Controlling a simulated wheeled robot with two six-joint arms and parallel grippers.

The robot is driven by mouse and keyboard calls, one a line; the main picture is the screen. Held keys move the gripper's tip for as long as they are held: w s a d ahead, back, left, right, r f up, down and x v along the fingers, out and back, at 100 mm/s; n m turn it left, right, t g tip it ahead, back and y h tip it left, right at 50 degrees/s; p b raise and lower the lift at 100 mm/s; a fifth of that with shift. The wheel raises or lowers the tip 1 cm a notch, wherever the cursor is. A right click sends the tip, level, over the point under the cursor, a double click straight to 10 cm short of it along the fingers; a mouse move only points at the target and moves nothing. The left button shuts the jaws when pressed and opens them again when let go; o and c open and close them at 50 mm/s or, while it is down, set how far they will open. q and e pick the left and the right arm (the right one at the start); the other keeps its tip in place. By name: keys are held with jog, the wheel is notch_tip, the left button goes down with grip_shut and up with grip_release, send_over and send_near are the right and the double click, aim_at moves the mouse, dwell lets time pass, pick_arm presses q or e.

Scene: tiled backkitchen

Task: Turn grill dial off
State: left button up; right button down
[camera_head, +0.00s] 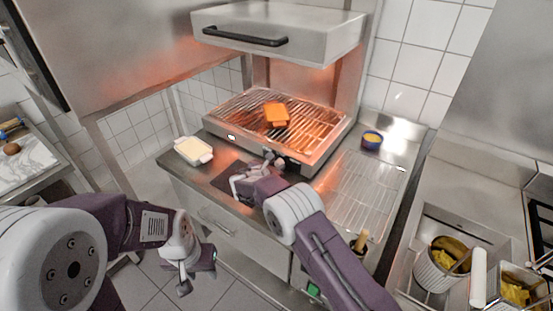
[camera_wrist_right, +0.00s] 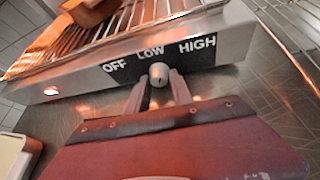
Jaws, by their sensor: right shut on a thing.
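The grill (camera_head: 310,158) has a glowing orange-lit rack under a grey hood. Its front panel shows OFF, LOW and HIGH in the right wrist view. The grey grill dial (camera_wrist_right: 158,74) sits below the LOW label. I cannot make out a pointer mark on it. My right gripper (camera_wrist_right: 160,88) is shut on the dial, one finger on each side. In the head view the right gripper (camera_head: 273,160) is at the grill's front, partly hidden by its own wrist. My left gripper (camera_head: 194,276) hangs low at the left, away from the grill, its jaws unclear.
An orange block (camera_head: 276,114) lies on the grill rack. A white dish (camera_head: 193,151) stands on the counter at left. Fryer baskets (camera_head: 437,277) stand at lower right.

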jog(key=shift+r+p, duration=0.15)
jog(key=shift+p, duration=0.2)
jog(key=c, duration=1.4)
grip_release()
jog(key=shift+c, duration=0.2)
jog(key=shift+a, duration=0.1)
jog(key=b+v, duration=0.1)
jog(key=v, duration=0.8)
